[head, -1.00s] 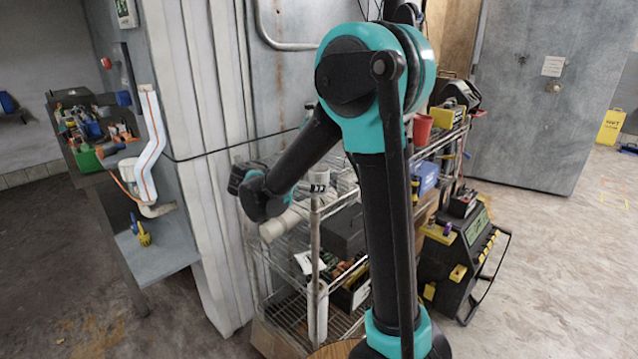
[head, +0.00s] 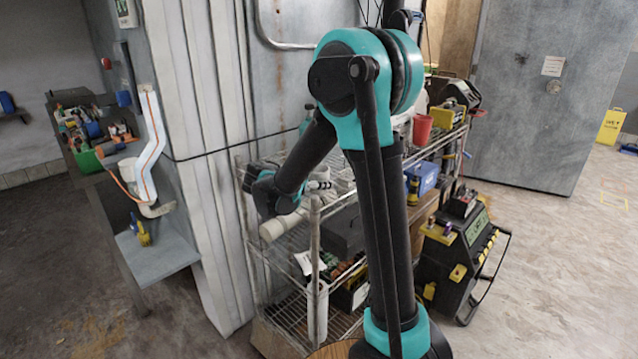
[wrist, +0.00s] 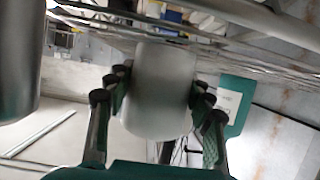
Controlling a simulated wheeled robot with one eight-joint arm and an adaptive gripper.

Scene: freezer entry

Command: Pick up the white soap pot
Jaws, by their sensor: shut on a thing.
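The white soap pot (wrist: 160,92) is a pale, plain cylinder in the middle of the wrist view. My gripper (wrist: 160,84) has its green-padded fingers on both sides of the pot and is shut on it. The pot's far end lies close to a wire shelf edge in that view; I cannot tell whether they touch. In the head view my wrist is at the upper left of the wire shelf rack, and I cannot make out the pot or the fingertips there.
The wire rack (head: 314,240) holds white pipes, boxes and tools. A red cup (head: 422,129) and a blue box (head: 422,178) are on its right part. A black-and-yellow case (head: 462,262) stands on the floor to the right. Open floor lies farther right.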

